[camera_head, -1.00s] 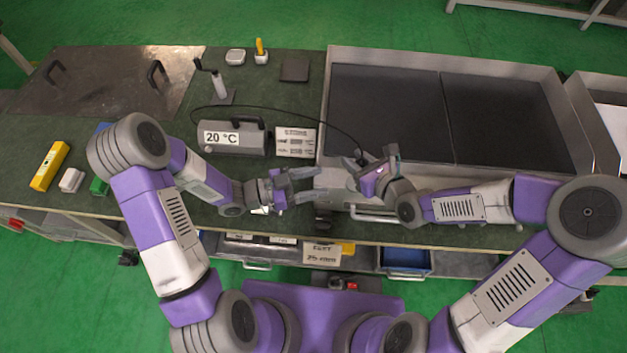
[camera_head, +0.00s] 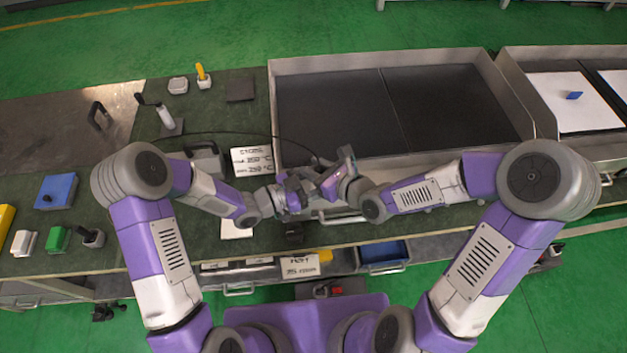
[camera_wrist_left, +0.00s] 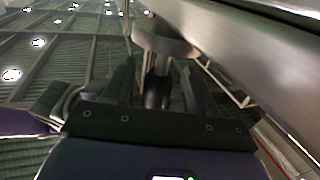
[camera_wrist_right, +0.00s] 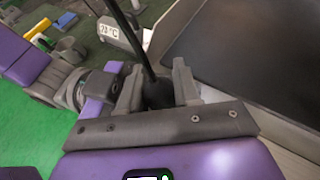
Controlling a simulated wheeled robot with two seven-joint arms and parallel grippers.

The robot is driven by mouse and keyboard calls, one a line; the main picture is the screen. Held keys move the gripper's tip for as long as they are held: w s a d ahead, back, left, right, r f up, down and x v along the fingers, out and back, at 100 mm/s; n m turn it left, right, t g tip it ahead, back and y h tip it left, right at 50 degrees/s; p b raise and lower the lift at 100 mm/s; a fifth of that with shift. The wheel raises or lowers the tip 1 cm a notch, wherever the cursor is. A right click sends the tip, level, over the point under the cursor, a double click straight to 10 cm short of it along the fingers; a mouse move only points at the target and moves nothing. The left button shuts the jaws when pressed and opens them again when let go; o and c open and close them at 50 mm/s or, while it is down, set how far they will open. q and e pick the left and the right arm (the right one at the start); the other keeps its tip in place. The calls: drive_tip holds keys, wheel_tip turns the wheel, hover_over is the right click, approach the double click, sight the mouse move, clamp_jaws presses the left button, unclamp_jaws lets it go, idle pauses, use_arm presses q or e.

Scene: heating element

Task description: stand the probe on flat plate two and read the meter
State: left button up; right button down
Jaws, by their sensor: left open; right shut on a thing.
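My right gripper (camera_head: 332,172) is shut on the probe, over the front rim of the plate tray. In the right wrist view the probe's dark handle (camera_wrist_right: 157,93) is between the fingers, with a black cable or rod rising from it. My left gripper (camera_head: 294,190) is open right beside it; its wrist view shows a stem and a round grey disc (camera_wrist_left: 165,45) between the fingers, contact unclear. Two dark flat plates, left (camera_head: 330,105) and right (camera_head: 440,105), lie bare. The meter (camera_head: 205,160) is half hidden by my left arm; its display (camera_wrist_right: 108,31) seems to read 23 °C.
A metal rim (camera_head: 365,62) surrounds the plates. A white sign (camera_head: 254,162) stands beside the meter. A second tray with white surfaces (camera_head: 570,103) is at the right.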

use_arm(q)
drive_tip(key=c, duration=0.9)
clamp_jaws()
use_arm(e)
drive_tip(key=c, duration=0.7)
unclamp_jaws()
drive_tip(key=shift+r, duration=4.95)
